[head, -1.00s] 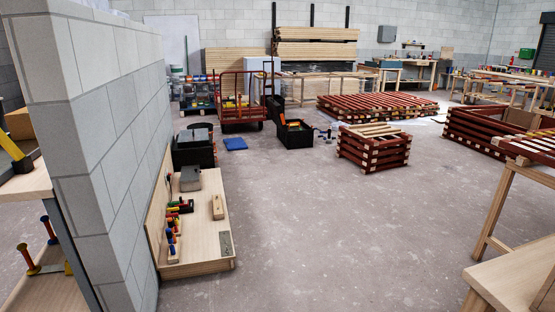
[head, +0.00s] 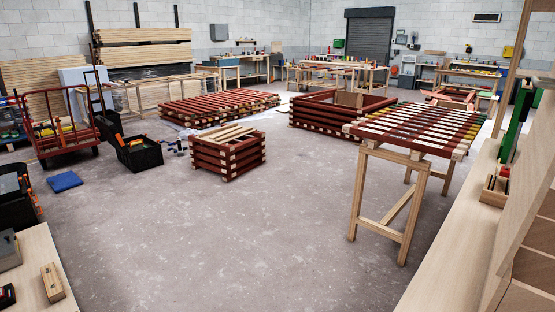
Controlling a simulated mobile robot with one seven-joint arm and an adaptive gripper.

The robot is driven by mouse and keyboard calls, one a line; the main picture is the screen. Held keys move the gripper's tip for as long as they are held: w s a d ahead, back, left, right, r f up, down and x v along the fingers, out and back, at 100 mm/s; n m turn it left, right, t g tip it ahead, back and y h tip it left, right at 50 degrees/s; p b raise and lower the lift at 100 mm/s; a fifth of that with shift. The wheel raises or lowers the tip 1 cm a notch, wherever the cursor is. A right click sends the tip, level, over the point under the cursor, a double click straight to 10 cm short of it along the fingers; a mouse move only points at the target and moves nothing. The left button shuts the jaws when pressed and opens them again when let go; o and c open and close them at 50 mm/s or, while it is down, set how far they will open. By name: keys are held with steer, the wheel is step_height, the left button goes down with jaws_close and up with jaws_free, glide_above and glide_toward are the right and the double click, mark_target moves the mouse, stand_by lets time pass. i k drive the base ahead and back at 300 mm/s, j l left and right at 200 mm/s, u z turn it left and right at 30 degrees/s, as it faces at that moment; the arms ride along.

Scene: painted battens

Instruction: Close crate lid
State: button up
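A black open-topped crate (head: 140,158) stands on the concrete floor at the left of the head view. It has orange parts at its rim, and a dark panel sticks up at its left side; I cannot tell whether that panel is a lid. A second black crate (head: 18,208) is at the left edge, partly cut off, with grey things in it and orange parts on its side. No lid shows clearly on it. My gripper is not in view.
A slatted wooden stack (head: 228,155) stands mid-floor. A blue flat object (head: 65,181) lies between the black crates. A red cart (head: 62,128) is behind them. A slatted trestle table (head: 395,150) and a long bench (head: 455,235) bound the right. The middle floor is clear.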

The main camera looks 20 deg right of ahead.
mark_target(533, 175)
steer(key=i+j+z, duration=0.1)
steer(key=z, duration=0.35)
steer(key=i+j+z, duration=0.2)
steer(key=z, duration=0.25)
steer(key=i+j+z, duration=0.25)
steer(key=z, duration=0.2)
steer(key=i+j+z, duration=0.15)
steer(key=z, duration=0.25)
steer(key=i+j+z, duration=0.1)
steer(key=j+z, duration=0.3)
steer(key=i+j+z, duration=0.1)
steer(key=z, duration=0.25)
steer(key=i+j+z, duration=0.1)
steer(key=j+z, duration=0.15)
steer(key=j, duration=0.15)
steer(key=j+z, duration=0.25)
steer(key=i+j, duration=0.05)
steer(key=j, duration=0.05)
